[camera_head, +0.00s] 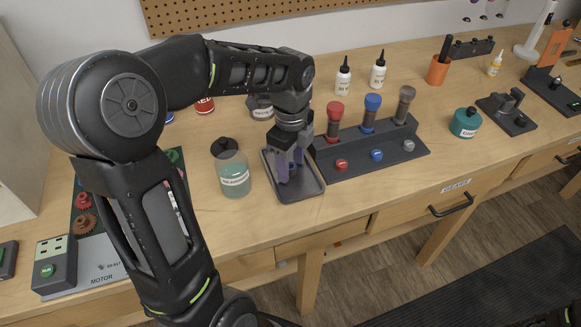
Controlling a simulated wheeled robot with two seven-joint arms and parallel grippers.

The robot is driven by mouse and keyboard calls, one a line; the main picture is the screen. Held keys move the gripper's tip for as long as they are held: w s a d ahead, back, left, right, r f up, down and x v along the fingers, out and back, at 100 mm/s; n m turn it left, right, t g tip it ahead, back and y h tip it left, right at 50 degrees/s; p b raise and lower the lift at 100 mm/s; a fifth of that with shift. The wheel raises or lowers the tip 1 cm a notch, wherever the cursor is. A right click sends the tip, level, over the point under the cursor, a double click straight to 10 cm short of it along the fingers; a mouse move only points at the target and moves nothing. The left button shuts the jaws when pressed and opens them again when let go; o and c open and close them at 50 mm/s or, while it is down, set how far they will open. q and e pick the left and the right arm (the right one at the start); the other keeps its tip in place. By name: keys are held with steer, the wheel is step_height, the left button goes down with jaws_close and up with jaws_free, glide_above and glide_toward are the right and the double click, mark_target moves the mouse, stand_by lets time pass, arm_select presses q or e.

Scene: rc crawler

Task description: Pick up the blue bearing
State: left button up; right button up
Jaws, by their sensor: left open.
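My left gripper (290,167) points down over a small dark grey tray (310,186) on the wooden bench. Its fingers are open and reach down inside the tray's rim. A small bluish shape shows between and behind the fingers; they hide most of it, so I cannot tell for sure that it is the blue bearing. To the right, a dark rack (360,153) carries a red-topped, a blue-topped (372,102) and a grey-topped tool upright. A round blue piece (376,155) is on the rack's front face, between a red and a grey one. My right gripper is not in view.
A glass jar of pale green liquid (232,175) stands close left of the tray. Two white bottles (343,78), an orange cup (438,70) and a teal jar (465,123) stand farther right. A motor board (95,262) is at the left. The bench front edge is near the tray.

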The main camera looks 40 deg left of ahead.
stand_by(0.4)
arm_select(q)
jaws_close()
stand_by(0.4)
